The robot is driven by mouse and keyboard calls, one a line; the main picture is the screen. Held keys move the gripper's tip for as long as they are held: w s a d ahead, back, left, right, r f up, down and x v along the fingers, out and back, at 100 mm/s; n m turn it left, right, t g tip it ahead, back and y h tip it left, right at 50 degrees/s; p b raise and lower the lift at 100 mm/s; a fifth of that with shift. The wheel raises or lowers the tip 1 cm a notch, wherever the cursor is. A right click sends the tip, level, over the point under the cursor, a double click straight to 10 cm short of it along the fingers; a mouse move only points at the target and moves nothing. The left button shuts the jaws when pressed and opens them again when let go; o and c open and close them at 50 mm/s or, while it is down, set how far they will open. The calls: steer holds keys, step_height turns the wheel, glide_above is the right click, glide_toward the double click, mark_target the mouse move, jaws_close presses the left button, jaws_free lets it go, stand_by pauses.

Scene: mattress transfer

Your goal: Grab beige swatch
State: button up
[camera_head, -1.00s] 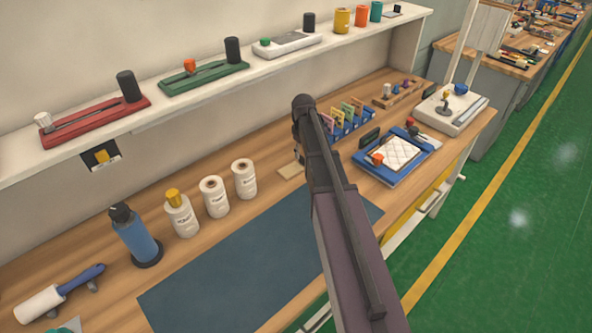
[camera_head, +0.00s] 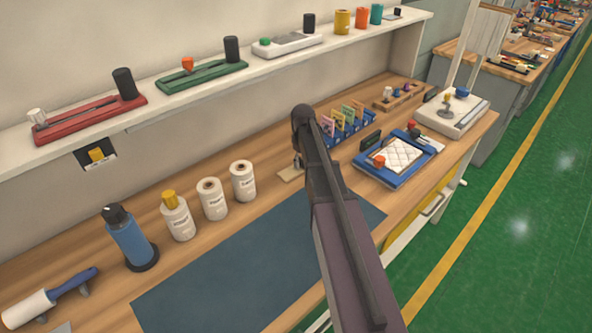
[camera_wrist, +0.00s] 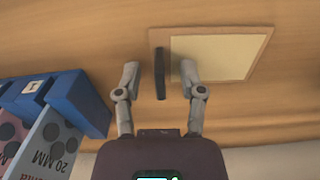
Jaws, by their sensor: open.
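The beige swatch (camera_wrist: 215,55) is a flat pale panel with a tan border, lying on the wooden table at the upper right of the wrist view. It also shows in the head view as a small flat beige piece (camera_head: 288,175), partly hidden behind my arm. A dark narrow bar (camera_wrist: 160,73) is at its left edge; I cannot tell whether it is attached. My gripper (camera_wrist: 160,76) is open. Its two grey fingers are on either side of the dark bar, and the right finger overlaps the swatch's lower left corner in the picture.
A blue rack (camera_wrist: 78,102) with several coloured cards, one marked 20 MM, is close left of my gripper in the wrist view. White spools (camera_head: 212,199) and a dark blue mat (camera_head: 230,265) are on the table (camera_head: 85,255). A blue tray (camera_head: 412,171) is at right.

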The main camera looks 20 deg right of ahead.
jaws_close()
steer(key=shift+r, duration=0.2)
stand_by(0.3)
step_height(320, 180, up, 3)
steer(key=p, duration=0.3)
steer(key=s+d, duration=0.2)
steer(key=s, duration=0.2)
steer(key=s+d+r+p, duration=0.1)
steer(key=s+d, duration=0.2)
steer(key=s, duration=0.2)
steer(key=s+d+p, duration=0.1)
steer(key=s+d, duration=0.1)
steer(key=s, duration=0.3)
steer(key=shift+s+d+r, duration=0.15)
steer(key=shift+d+r, duration=0.05)
steer(key=shift+r, duration=0.1)
